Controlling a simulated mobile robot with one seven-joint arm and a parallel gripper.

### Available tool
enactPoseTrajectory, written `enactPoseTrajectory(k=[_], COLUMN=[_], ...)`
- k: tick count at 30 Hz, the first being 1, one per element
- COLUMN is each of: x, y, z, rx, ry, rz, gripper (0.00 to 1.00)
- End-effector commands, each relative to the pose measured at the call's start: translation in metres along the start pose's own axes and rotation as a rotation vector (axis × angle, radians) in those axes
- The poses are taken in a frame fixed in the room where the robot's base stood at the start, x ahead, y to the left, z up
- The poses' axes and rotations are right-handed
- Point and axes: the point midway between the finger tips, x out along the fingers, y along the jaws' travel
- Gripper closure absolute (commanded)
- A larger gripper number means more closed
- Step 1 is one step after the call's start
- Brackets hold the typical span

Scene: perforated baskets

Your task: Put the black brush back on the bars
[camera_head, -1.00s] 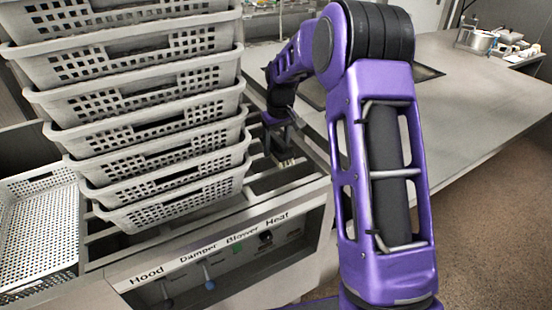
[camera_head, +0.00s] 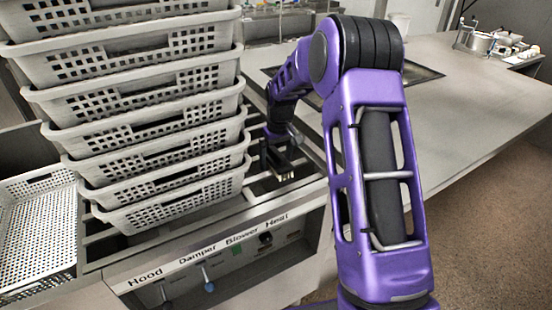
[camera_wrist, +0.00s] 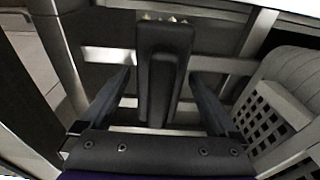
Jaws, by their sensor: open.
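The black brush (camera_wrist: 164,70) shows in the wrist view as a long dark handle, with a few tan bristle tips at its far end. It lies over the metal bars (camera_wrist: 225,64), between the two fingers of my gripper (camera_wrist: 160,76). The fingers are open, with a visible gap on each side of the brush. In the head view my gripper (camera_head: 280,166) is low over the bars, just right of the basket stack. The brush there is too small and dark to tell from the fingers.
A tall stack of grey perforated baskets (camera_head: 150,170) stands close to my gripper's left; a basket side (camera_wrist: 268,122) shows in the wrist view. A labelled control panel (camera_head: 215,262) is in front. A perforated tray (camera_head: 38,235) sits at far left. The grey counter (camera_head: 470,110) is mostly clear.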

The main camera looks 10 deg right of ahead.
Motion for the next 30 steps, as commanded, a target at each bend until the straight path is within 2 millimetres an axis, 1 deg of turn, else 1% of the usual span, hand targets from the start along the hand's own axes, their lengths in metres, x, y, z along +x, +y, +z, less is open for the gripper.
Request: enactPoseTrajectory(k=[4,7,11,15,21,25,30], x=[-0.002,-0.011,-0.034,-0.066,-0.103,-0.117,-0.124], y=[0.0,0.0,0.001,0.001,0.0,0.0,0.0], z=[0.0,-0.001,-0.002,-0.001,-0.001,-0.001,-0.001], rx=[0.0,0.0,0.001,0.001,0.0,0.0,0.0], ry=[0.001,0.003,0.004,0.004,0.003,0.001,0.001], rz=[0.0,0.001,0.002,0.002,0.002,0.001,0.0], gripper=[0.05,0.05,0.05,0.05,0.05,0.05,0.05])
